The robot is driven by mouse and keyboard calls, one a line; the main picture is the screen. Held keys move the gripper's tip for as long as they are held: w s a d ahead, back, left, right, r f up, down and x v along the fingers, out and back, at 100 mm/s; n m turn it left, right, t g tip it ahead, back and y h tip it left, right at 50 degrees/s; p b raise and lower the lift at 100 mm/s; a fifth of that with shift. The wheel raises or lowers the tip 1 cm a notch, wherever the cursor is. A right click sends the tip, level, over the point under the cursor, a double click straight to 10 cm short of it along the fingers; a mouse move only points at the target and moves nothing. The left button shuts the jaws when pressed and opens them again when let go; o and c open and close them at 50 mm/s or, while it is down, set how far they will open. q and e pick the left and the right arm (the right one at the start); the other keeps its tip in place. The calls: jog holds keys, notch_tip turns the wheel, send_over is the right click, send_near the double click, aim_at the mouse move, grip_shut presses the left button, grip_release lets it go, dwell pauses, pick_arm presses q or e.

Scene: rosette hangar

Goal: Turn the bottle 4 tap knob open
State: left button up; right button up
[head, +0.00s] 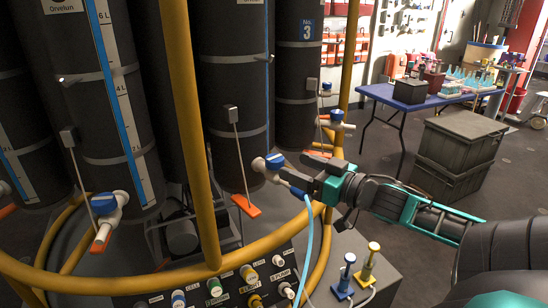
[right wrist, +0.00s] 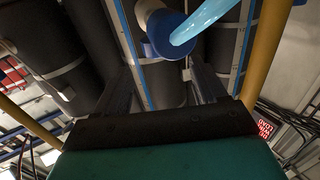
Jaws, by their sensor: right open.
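A tap with a blue knob (head: 268,163) sits low in front of a dark tall bottle (head: 232,85); I cannot read a number on that bottle. My right gripper (head: 296,174) is just right of this tap, pointing left towards it, open. In the right wrist view, its two fingers (right wrist: 165,88) are spread with nothing gripped. A blue tap part (right wrist: 168,48) with a light blue tube shows beyond the gap between them. I cannot tell whether the fingers touch the tap. My left gripper is not in view.
Yellow rails (head: 203,130) stand before the bottles. Other taps are at the left (head: 108,207) and behind, near the bottle marked No. 3 (head: 303,60). A panel of coloured fittings (head: 215,287) lies below. A blue table (head: 380,93) and grey crates (head: 458,150) stand at right.

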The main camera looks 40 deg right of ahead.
aim_at(282, 161)
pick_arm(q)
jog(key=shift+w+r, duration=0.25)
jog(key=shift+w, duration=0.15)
pick_arm(e)
jog(key=shift+w+a, duration=0.15)
jog(key=shift+w, duration=1.1)
jog(key=shift+w+a, duration=0.2)
jog(key=shift+w, duration=1.05)
jog(key=shift+w+a, duration=0.15)
jog(key=shift+w, duration=1.1)
jog(key=shift+c, duration=1.4)
jog(key=c, duration=0.7)
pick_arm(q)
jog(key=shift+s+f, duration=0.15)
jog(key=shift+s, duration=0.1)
